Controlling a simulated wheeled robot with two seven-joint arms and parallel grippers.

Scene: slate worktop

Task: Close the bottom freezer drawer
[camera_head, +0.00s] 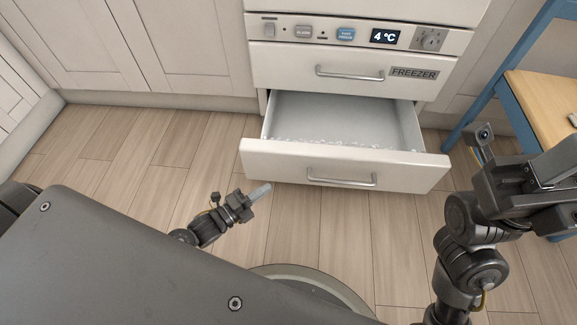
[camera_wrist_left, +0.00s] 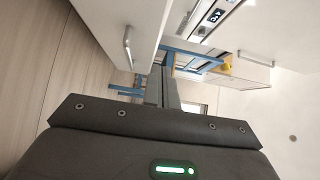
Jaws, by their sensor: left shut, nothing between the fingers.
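The bottom freezer drawer (camera_head: 270,160) is pulled out, with its white front standing well forward of the cabinet and frost on its inside floor. Its bar handle (camera_head: 341,179) is on the front. My left gripper (camera_head: 262,189) is shut and empty, in front of the drawer near its left end, apart from the handle. In the left wrist view a white drawer front with a handle (camera_wrist_left: 127,48) is at upper left, and my shut fingers (camera_wrist_left: 163,88) point ahead. My right arm is at the right; its wrist shows, but its fingertips (camera_head: 570,120) are not clear.
Above is a closed drawer labelled FREEZER (camera_head: 413,73) and a control panel (camera_head: 385,36) reading 4 °C. A blue chair (camera_head: 510,85) with a wooden seat stands at the right. White cabinets (camera_head: 140,50) line the left. The wood floor (camera_head: 140,150) at left is clear.

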